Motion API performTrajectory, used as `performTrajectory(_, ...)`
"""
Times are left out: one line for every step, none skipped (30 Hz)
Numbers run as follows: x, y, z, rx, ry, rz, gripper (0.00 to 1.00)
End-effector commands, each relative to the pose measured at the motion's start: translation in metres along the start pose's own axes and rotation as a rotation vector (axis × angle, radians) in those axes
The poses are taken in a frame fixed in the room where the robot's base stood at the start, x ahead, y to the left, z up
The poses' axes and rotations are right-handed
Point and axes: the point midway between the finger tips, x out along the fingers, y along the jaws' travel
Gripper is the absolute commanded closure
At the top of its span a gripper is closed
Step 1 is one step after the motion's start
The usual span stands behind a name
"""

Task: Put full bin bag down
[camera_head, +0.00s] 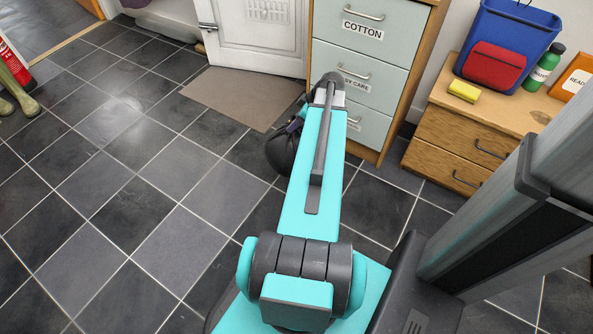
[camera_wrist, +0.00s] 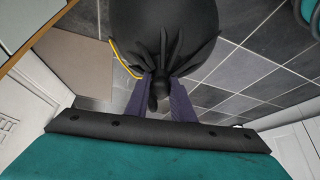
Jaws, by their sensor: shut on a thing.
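The full bin bag (camera_wrist: 165,35) is black and bulging, with a gathered neck and a yellow tie beside it. My gripper (camera_wrist: 161,88) is shut on the neck, with one purple finger on each side. In the head view, part of the bag (camera_head: 279,153) shows to the left of my arm, below the end of it. My arm hides the rest. I cannot tell whether the bag's underside touches the floor.
Dark tiled floor (camera_head: 150,215) is clear to the left. A brown mat (camera_head: 238,97) lies before a white door (camera_head: 257,35). Labelled drawers (camera_head: 360,65) stand just beyond my arm. A wooden cabinet (camera_head: 465,130) at right holds a blue bin (camera_head: 508,40). Green boots (camera_head: 17,85) stand far left.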

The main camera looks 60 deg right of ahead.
Motion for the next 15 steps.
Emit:
performTrajectory(-0.002, 0.003, 0.012, 0.005, 0.003, 0.001, 1.00)
performTrajectory(-0.002, 0.004, 0.018, 0.005, 0.003, 0.001, 1.00)
performTrajectory(-0.002, 0.006, 0.027, 0.004, 0.003, 0.001, 1.00)
performTrajectory(-0.002, 0.007, 0.034, 0.005, 0.003, 0.001, 1.00)
performTrajectory(-0.002, 0.008, 0.040, 0.004, 0.003, 0.001, 1.00)
performTrajectory(-0.003, 0.009, 0.049, 0.005, 0.003, 0.001, 1.00)
performTrajectory(-0.003, 0.010, 0.056, 0.006, 0.003, 0.001, 1.00)
performTrajectory(-0.003, 0.010, 0.062, 0.005, 0.003, 0.001, 1.00)
performTrajectory(-0.004, 0.011, 0.071, 0.007, 0.003, 0.002, 1.00)
performTrajectory(-0.004, 0.012, 0.078, 0.006, 0.003, 0.002, 1.00)
performTrajectory(-0.004, 0.012, 0.085, 0.006, 0.003, 0.002, 1.00)
performTrajectory(-0.004, 0.012, 0.093, 0.008, 0.003, 0.002, 1.00)
performTrajectory(-0.004, 0.013, 0.100, 0.008, 0.003, 0.002, 1.00)
performTrajectory(-0.004, 0.013, 0.105, 0.008, 0.003, 0.003, 1.00)
performTrajectory(-0.005, 0.013, 0.113, 0.009, 0.004, 0.004, 1.00)
